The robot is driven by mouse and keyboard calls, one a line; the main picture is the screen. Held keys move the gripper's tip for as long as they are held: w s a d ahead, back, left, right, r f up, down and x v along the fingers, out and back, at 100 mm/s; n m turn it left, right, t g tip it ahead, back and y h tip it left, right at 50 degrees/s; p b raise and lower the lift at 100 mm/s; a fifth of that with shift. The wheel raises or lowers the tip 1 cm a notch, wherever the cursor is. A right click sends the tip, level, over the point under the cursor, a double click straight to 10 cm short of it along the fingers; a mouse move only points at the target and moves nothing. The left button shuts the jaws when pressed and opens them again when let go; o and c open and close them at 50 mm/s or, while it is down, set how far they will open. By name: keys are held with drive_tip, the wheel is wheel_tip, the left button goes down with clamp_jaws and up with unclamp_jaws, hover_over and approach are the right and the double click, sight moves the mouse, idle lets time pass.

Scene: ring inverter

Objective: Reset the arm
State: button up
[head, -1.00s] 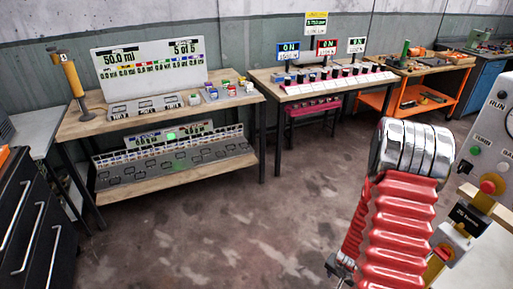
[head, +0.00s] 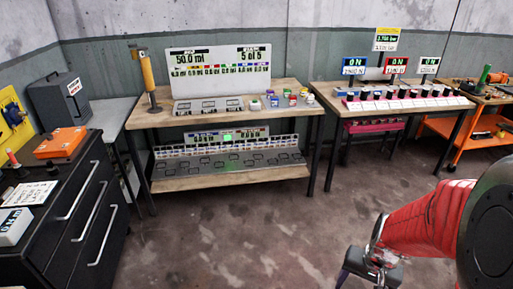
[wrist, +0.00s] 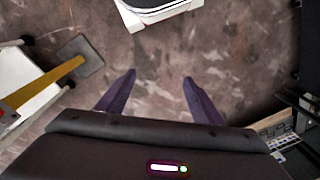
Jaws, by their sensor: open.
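My gripper (wrist: 158,82) shows in the wrist view with its two dark fingers spread apart. It is open, and only bare floor shows between the fingers. In the head view my red-sleeved arm (head: 425,222) is at the lower right, bent, with a large dark round joint cover close to the camera. The arm's far end hangs over the floor, and the fingers are not clear in that view. No object is held.
A wooden workbench (head: 285,98) with a display board stands at the middle left. A second bench (head: 425,111) with switches is to its right. A black drawer cabinet (head: 85,225) with an orange case (head: 61,143) is at the left. The floor (head: 245,245) between is clear.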

drive_tip(key=s+a+r+n+t, duration=0.2)
drive_tip(key=a+r, duration=0.3)
drive_tip(key=r, duration=0.6)
drive_tip(key=s+a+r+n+t, duration=0.2)
drive_tip(key=a+r, duration=0.4)
drive_tip(key=r, duration=0.5)
drive_tip(key=shift+s+a+r+n+t+h, duration=0.2)
drive_tip(key=shift+s+n+t+h, duration=0.15)
drive_tip(key=shift+s+n, duration=0.45)
